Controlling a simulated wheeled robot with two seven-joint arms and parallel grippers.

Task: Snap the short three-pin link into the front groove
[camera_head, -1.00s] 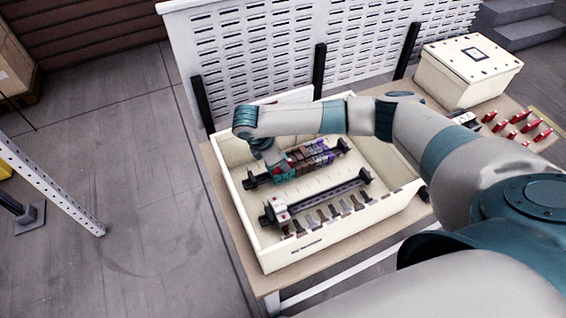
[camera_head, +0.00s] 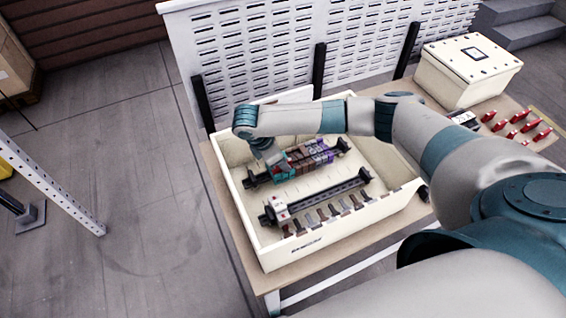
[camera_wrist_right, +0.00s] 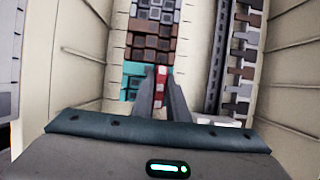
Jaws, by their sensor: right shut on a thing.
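My right gripper (camera_head: 270,158) reaches down into the cream bin (camera_head: 340,232), at the left end of the back row of coloured links (camera_head: 308,156). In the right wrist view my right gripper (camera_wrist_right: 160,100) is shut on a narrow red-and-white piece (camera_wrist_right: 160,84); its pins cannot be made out. The piece is beside the teal link (camera_wrist_right: 133,80) and brown links (camera_wrist_right: 152,42) of the row. Whether it touches them, I cannot tell. A dark front rail (camera_head: 325,202) lies parallel to the row, with a white-and-red block (camera_head: 279,211) at its left end. My left gripper is out of view.
Several brown and grey links (camera_wrist_right: 245,45) line the bin's front side. A cream box (camera_head: 465,72) and several red parts (camera_head: 518,124) stand to the right on the table (camera_head: 262,283). A white slotted panel (camera_head: 270,55) rises behind. Bare bin floor lies between row and rail.

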